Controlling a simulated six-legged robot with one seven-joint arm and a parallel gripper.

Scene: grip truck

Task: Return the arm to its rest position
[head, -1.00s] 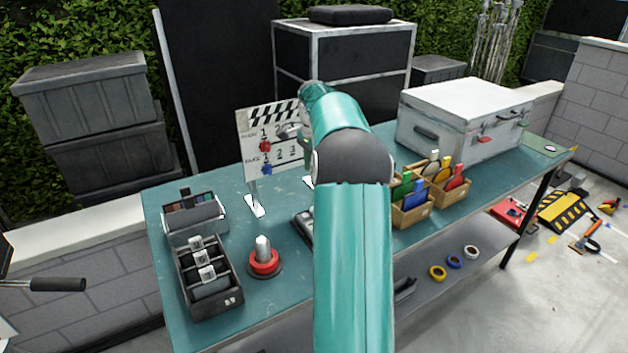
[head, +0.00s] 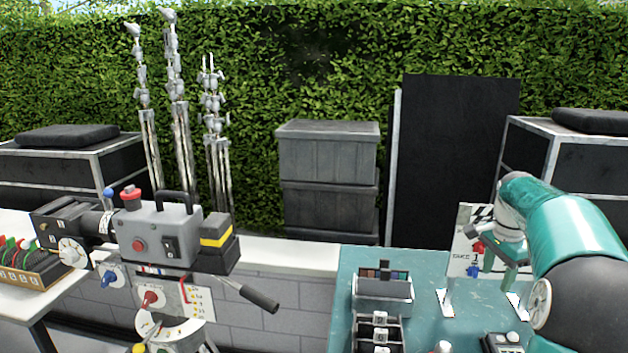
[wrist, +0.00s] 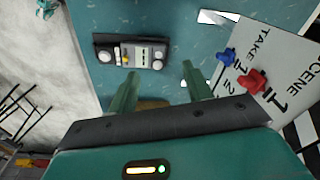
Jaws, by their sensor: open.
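My teal arm reaches in from the right edge of the head view. My gripper (head: 503,262) is over the teal table (head: 425,262), in front of the white slate (head: 466,216) and partly covering it. In the wrist view the two fingers of my gripper (wrist: 160,88) stand apart with nothing between them. The slate (wrist: 284,82) stands to their right there, with a red knob (wrist: 253,80) and a blue knob (wrist: 226,57). A dark control panel (wrist: 132,54) lies on the table beyond the fingers.
An organizer (head: 383,290) and a black divided tray (head: 377,332) stand on the table's left part. A grey camera-like machine (head: 160,235) with a side handle stands at the left. Stacked grey crates (head: 328,165) and a tall black panel (head: 455,150) stand behind.

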